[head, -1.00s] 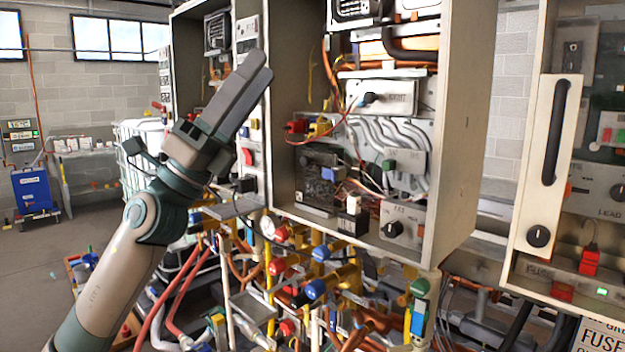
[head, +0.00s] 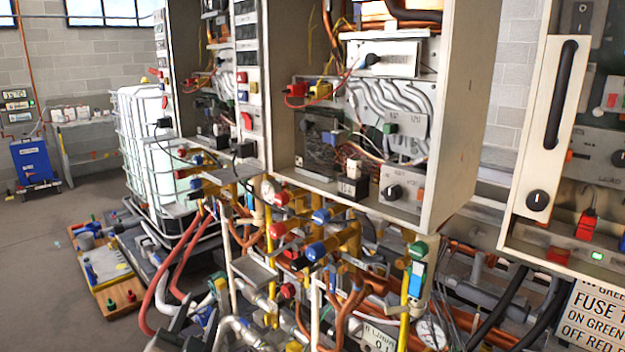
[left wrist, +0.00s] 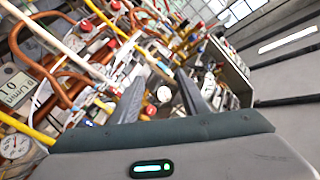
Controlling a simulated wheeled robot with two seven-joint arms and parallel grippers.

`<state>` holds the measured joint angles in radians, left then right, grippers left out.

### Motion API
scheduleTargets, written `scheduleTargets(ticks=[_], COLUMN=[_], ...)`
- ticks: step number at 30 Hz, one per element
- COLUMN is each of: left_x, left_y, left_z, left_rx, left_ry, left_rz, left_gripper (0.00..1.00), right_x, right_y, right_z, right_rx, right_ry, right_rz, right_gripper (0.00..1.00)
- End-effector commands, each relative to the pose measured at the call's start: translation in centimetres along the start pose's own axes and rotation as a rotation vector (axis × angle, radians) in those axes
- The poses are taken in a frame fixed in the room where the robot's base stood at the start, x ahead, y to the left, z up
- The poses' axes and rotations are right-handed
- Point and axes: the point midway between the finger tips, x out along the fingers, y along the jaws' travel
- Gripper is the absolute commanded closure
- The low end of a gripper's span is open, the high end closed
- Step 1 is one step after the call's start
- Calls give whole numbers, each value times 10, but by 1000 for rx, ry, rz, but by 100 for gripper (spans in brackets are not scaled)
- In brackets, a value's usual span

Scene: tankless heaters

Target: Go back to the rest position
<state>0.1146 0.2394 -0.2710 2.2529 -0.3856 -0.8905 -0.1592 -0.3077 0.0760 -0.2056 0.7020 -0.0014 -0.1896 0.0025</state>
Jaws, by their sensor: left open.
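My left gripper (left wrist: 160,82) shows in the left wrist view, its two dark fingers apart with nothing held between them. Beyond the fingers are the pipes and valves of the heater, seen at a tilt; I cannot tell how far off they are. My right gripper shows in neither view. The open heater cabinet (head: 460,130) stands in the middle of the head view, with wiring inside and coloured valves (head: 320,250) below.
A panel with a black handle (head: 553,110) stands at the right above a fuse sign (head: 597,315). A white caged tank (head: 150,150) and a wooden board with parts (head: 105,275) are at the left. Bare floor (head: 40,240) lies at far left.

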Motion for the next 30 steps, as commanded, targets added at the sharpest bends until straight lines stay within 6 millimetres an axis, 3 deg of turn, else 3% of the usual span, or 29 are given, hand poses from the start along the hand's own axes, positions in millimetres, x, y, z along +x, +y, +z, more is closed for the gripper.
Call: scheduleTargets(ticks=[1, 6, 12, 15, 21, 30], left_x=[-15, -71, -159, -206, -274, -349], left_y=[17, 68, 121, 141, 164, 181], left_z=[26, 102, 176, 202, 230, 249], left_rx=[-36, -150, -264, -310, -367, -417], left_ry=[-69, -300, -576, -703, -877, -1055], left_rz=[44, 180, 330, 396, 482, 567], left_gripper=[59, 59, 59, 59, 59, 59], right_x=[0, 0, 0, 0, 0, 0], right_y=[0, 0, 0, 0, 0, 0], right_z=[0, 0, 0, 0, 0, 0], right_rx=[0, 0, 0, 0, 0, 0], right_ry=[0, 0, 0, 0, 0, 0], right_rz=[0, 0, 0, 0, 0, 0], right_gripper=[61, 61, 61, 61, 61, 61])
